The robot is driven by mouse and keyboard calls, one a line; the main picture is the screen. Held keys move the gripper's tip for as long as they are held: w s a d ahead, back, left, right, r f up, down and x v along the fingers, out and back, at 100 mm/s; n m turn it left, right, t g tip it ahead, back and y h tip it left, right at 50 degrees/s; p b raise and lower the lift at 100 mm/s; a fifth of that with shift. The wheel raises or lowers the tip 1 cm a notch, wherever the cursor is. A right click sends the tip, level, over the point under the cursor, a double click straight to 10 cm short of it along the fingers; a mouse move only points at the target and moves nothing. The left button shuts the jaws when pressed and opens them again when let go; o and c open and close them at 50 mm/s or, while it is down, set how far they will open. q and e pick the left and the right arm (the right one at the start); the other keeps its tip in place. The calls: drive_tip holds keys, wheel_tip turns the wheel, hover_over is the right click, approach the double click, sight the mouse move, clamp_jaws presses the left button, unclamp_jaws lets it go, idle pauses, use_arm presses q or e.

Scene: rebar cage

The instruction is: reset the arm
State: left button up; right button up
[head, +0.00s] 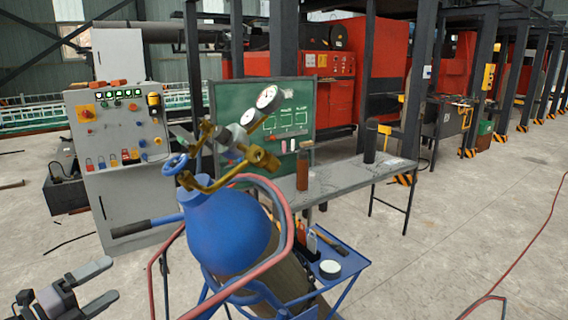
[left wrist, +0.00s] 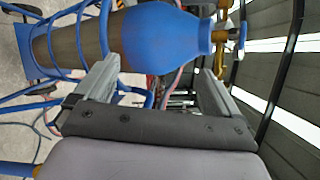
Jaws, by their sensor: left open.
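My left gripper (head: 97,286) is at the lower left of the head view, with its two fingers apart and nothing between them. It also shows in the left wrist view (left wrist: 155,88), its fingers spread wide. A blue gas cylinder (head: 228,235) with brass valve, gauges and red hose stands on a blue cart to the right of the gripper. In the left wrist view the cylinder (left wrist: 165,38) lies across the picture beyond the fingertips, apart from them as far as I can tell. My right gripper is not in view.
A control cabinet (head: 122,165) with buttons stands behind the cylinder at the left. A grey table (head: 345,178) holds a brown and a dark bottle, with a green board (head: 262,122) behind it. Red hose lies on the floor at the right. Open floor (head: 440,240) spreads there.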

use_arm(q)
drive_tip(key=s+d+f+n+g+y, duration=0.2)
drive_tip(key=s+f+n+g+y, duration=0.45)
drive_tip(key=s+f+n, duration=1.15)
drive_tip(key=s+d+f+n+b, duration=0.1)
drive_tip(key=s+d+f+n, duration=0.1)
drive_tip(key=d, duration=0.6)
drive_tip(key=s+d+f+n+t+b, duration=0.1)
drive_tip(key=s+d+f+n, duration=0.2)
drive_tip(key=d, duration=0.6)
drive_tip(key=shift+s+f+n, duration=0.25)
drive_tip(key=shift+f+n, duration=0.15)
drive_tip(key=shift+f, duration=0.5)
drive_tip(key=shift+t, duration=0.25)
